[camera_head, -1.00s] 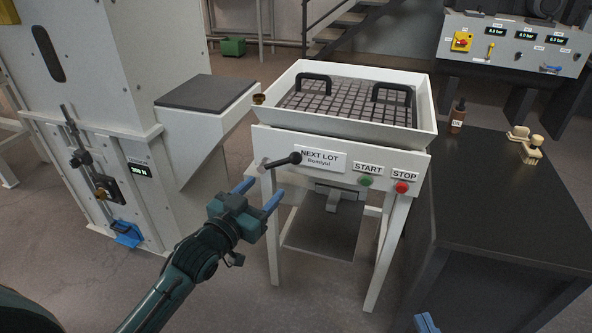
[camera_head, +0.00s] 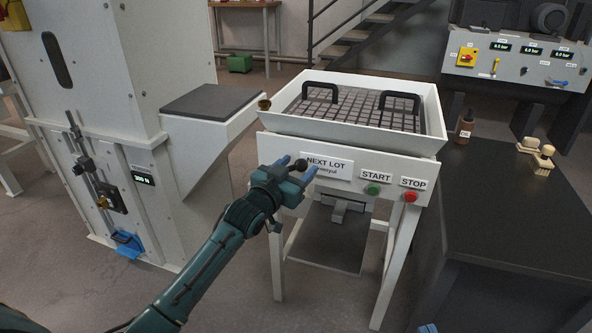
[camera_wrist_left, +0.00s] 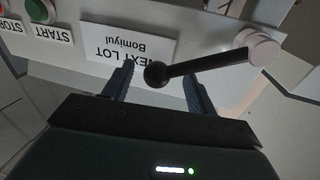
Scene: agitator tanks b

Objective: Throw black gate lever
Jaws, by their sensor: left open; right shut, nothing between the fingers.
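The black gate lever (camera_wrist_left: 205,65) is a dark rod with a round ball knob, on a pale round pivot (camera_wrist_left: 262,47) at the front of the white machine (camera_head: 340,145). In the left wrist view its ball lies between my left gripper's fingers (camera_wrist_left: 157,70), and the rod runs off right across one finger. In the head view my left gripper (camera_head: 297,167) is open at the lever's ball (camera_head: 301,164) and hides the rest of the lever. I cannot tell whether the fingers touch it. Only a blue tip of my right gripper (camera_head: 428,328) shows at the bottom edge.
The NEXT LOT label (camera_head: 330,168), green START button (camera_head: 372,190) and red STOP button (camera_head: 410,197) sit right of the lever. A grey-topped white chute (camera_head: 212,100) stands to the left. A black table (camera_head: 500,215) with a bottle and brushes is at right.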

